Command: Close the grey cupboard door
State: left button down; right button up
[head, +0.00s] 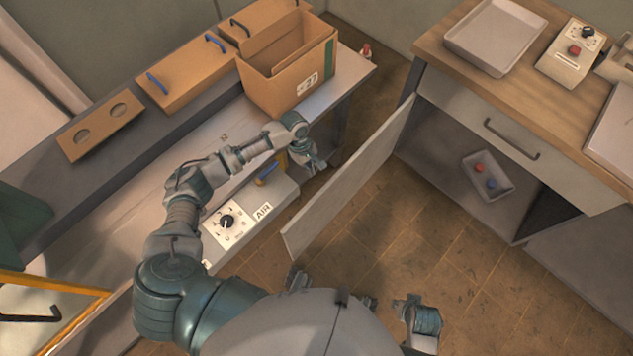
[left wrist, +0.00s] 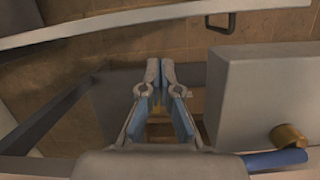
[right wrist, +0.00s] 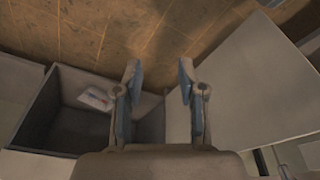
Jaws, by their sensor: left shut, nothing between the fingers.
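The grey cupboard (head: 440,137) stands at the right in the head view. Its door (head: 345,185) stands wide open, reaching from the cupboard's left side toward the lower left. My left gripper (head: 316,163) is shut and empty, left of the door and apart from it. In the left wrist view its fingertips (left wrist: 160,68) are together, below the pale door (left wrist: 130,25) with a dark handle (left wrist: 222,23). My right gripper (right wrist: 158,78) is open and empty in the right wrist view.
A box marked AIR with a dial (head: 238,222) lies close to my left forearm. A cardboard box (head: 290,70) stands on the left bench. Brown floor (head: 400,225) between door and cupboard is clear.

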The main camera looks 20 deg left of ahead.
pick_arm(q)
jog(key=d+f+n+b, duration=0.2)
jog(key=d+f+b, duration=0.1)
jog(key=f, duration=0.4)
jog(key=shift+d+f+b, duration=0.15)
jog(key=shift+f+b, duration=0.15)
jog(key=shift+f, duration=0.05)
pick_arm(e)
jog(key=w+a+r+t+y, duration=0.1)
jog(key=w+a+r+t, duration=0.1)
jog(key=w+r+t, duration=0.2)
jog(key=w, duration=0.3)
jog(key=shift+a+r, duration=0.15)
jog(key=shift+a, duration=0.05)
jog(key=shift+w, duration=0.1)
pick_arm(q)
jog(key=shift+s, duration=0.1)
